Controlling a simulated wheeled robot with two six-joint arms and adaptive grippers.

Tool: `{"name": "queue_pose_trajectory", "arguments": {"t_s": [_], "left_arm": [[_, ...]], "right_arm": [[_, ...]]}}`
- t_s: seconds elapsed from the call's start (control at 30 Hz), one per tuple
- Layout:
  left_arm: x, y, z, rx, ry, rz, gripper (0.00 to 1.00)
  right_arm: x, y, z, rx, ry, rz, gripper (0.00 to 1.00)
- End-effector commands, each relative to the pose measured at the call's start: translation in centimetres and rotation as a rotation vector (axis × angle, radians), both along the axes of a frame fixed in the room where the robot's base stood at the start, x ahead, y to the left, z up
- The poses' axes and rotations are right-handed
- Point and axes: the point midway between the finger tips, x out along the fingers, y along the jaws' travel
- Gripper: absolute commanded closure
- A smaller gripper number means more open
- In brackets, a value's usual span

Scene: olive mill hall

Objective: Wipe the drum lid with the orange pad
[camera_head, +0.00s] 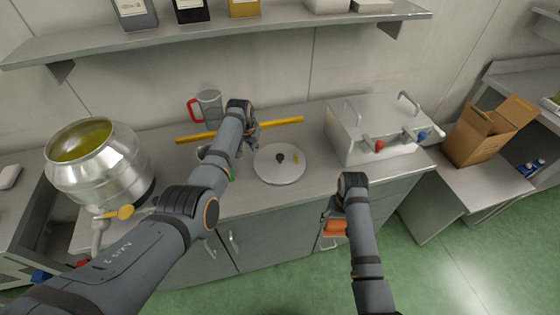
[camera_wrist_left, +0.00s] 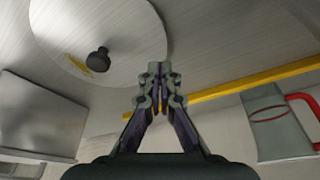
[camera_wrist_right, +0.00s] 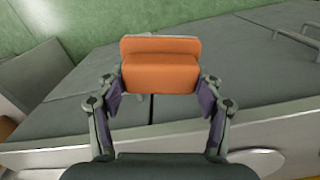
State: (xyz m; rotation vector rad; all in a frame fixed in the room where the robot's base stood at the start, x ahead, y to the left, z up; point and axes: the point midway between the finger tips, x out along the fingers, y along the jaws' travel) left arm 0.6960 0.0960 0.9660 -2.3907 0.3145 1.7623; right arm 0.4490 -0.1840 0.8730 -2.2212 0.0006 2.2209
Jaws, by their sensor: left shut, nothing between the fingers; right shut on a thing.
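The drum lid (camera_head: 279,168) is a round light-grey disc with a black knob, lying flat on the counter. A yellow smear (camera_head: 295,158) marks it beside the knob. The lid (camera_wrist_left: 130,40) and the smear (camera_wrist_left: 97,63) also show in the left wrist view. My left gripper (camera_head: 254,138) is shut and empty, just left of and behind the lid; its tips meet in the left wrist view (camera_wrist_left: 157,75). My right gripper (camera_head: 328,217) is shut on the orange pad (camera_head: 335,227), in front of the counter edge. The right wrist view shows the pad (camera_wrist_right: 160,65) between the fingers.
A yellow bar (camera_head: 285,122) lies behind the lid. A measuring jug (camera_head: 210,105) with a red handle stands behind my left arm. A steel drum (camera_head: 98,165) stands left; a steel box (camera_head: 375,130) with handles is right of the lid. A cardboard box (camera_head: 485,130) is further right.

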Motion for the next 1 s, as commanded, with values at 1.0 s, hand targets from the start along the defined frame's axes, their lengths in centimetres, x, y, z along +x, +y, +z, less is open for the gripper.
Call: {"name": "queue_pose_trajectory", "arguments": {"t_s": [1.0], "left_arm": [[-3.5,0.9,11.5,0.000,0.000,0.000,1.00]], "right_arm": [[0.0,0.0,0.0,0.000,0.000,0.000,0.58]]}}
